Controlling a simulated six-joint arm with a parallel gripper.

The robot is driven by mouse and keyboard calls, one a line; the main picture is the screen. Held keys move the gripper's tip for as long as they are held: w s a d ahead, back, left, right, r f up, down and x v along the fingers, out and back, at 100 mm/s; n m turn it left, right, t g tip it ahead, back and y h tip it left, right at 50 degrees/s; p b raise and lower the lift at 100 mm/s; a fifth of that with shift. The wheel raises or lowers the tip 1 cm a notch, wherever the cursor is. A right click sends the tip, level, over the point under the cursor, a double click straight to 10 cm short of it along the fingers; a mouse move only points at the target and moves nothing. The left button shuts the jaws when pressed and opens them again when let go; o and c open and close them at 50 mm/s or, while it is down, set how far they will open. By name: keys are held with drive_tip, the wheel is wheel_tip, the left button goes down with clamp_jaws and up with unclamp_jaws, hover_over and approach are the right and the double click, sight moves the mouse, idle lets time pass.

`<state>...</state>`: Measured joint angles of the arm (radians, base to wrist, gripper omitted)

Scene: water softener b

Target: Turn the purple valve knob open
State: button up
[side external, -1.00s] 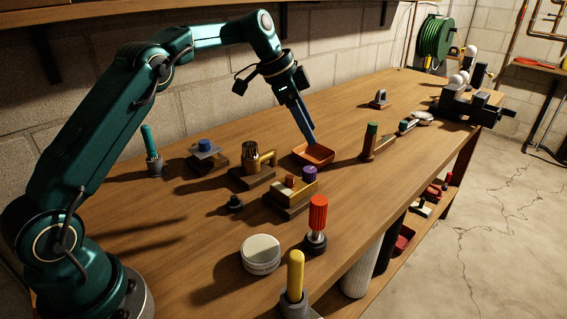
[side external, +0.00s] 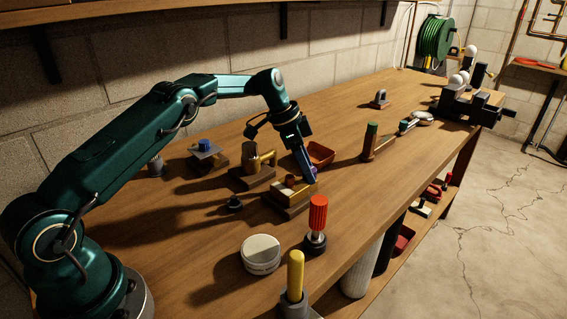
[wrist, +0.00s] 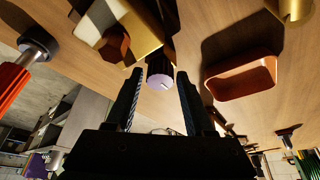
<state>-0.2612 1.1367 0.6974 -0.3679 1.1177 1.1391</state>
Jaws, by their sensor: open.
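The purple valve knob (wrist: 159,82) stands on the brass valve body (wrist: 146,38); its round lilac end face has a dark mark. In the wrist view the knob shows between the two fingers of my open gripper (wrist: 160,76), with a gap on each side. In the side view my gripper (side external: 308,178) points down at the valve's right end and hides most of the knob (side external: 314,170). The valve base (side external: 288,205) lies on the bench.
An orange tray (side external: 321,153) is close behind my gripper. A brass fitting (side external: 267,159) stands to the left. A red-handled tool (side external: 318,213) stands upright in front, near the bench edge, with a white round tub (side external: 261,254) to its left.

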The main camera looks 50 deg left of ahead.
clamp_jaws()
drive_tip(key=shift+n, duration=0.3)
drive_tip(key=n, duration=0.1)
drive_tip(key=n+y, duration=0.1)
drive_tip(key=n, duration=0.1)
drive_tip(key=shift+s+d+n+t, duration=0.1)
drive_tip(key=shift+d+n+t, duration=0.05)
drive_tip(key=shift+n+t, duration=0.2)
drive_tip(key=n+y, duration=0.2)
drive_tip(key=n, duration=0.2)
drive_tip(key=shift+d+t, duration=0.1)
drive_tip(key=shift+t, duration=0.25)
drive_tip(key=n+y, duration=0.1)
drive_tip(key=n, duration=0.3)
drive_tip(key=shift+d, duration=0.1)
drive_tip(key=shift+n+g+y, duration=0.6)
drive_tip(key=shift+n+y, duration=0.4)
drive_tip(key=shift+n, duration=1.25)
unclamp_jaws()
